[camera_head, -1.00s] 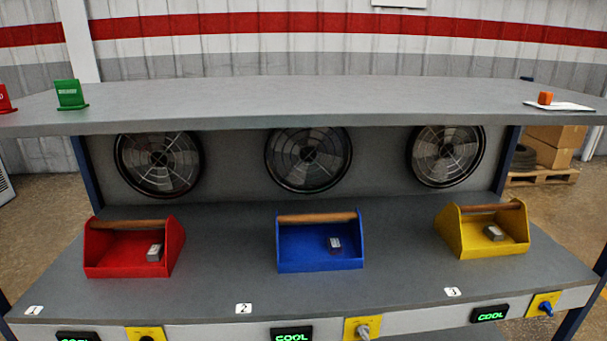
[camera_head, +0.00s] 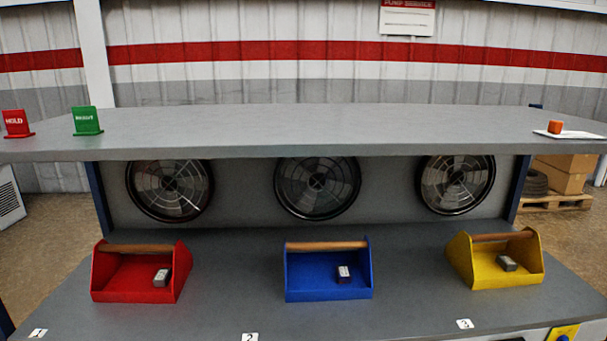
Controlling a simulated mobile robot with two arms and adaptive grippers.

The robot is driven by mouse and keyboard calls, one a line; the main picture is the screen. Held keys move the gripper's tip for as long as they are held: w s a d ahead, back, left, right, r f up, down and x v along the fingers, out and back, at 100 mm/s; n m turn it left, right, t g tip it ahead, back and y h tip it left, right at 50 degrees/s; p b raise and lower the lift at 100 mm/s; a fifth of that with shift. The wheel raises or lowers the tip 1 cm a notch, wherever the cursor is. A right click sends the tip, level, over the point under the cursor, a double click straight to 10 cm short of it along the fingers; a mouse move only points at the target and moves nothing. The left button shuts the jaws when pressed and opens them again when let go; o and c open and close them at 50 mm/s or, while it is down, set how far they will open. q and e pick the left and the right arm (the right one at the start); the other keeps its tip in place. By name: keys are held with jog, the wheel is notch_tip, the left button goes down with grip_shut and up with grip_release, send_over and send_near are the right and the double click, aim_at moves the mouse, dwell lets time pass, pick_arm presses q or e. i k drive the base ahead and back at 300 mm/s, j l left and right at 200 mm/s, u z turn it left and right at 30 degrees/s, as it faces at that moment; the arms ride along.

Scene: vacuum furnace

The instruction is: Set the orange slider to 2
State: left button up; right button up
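A small orange block (camera_head: 555,127), which may be the orange slider, sits on a white sheet (camera_head: 577,134) at the right end of the upper shelf. Any markings on the sheet are too small to read. The number label 2 (camera_head: 250,337) is at the front edge of the lower shelf, below the blue toolbox. Neither of my grippers is in view.
The upper shelf (camera_head: 320,130) is mostly clear, with red (camera_head: 17,123) and green (camera_head: 87,120) signs at its left end. Several fans stand behind.

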aim_at(555, 127)
jog(key=z, duration=1.3)
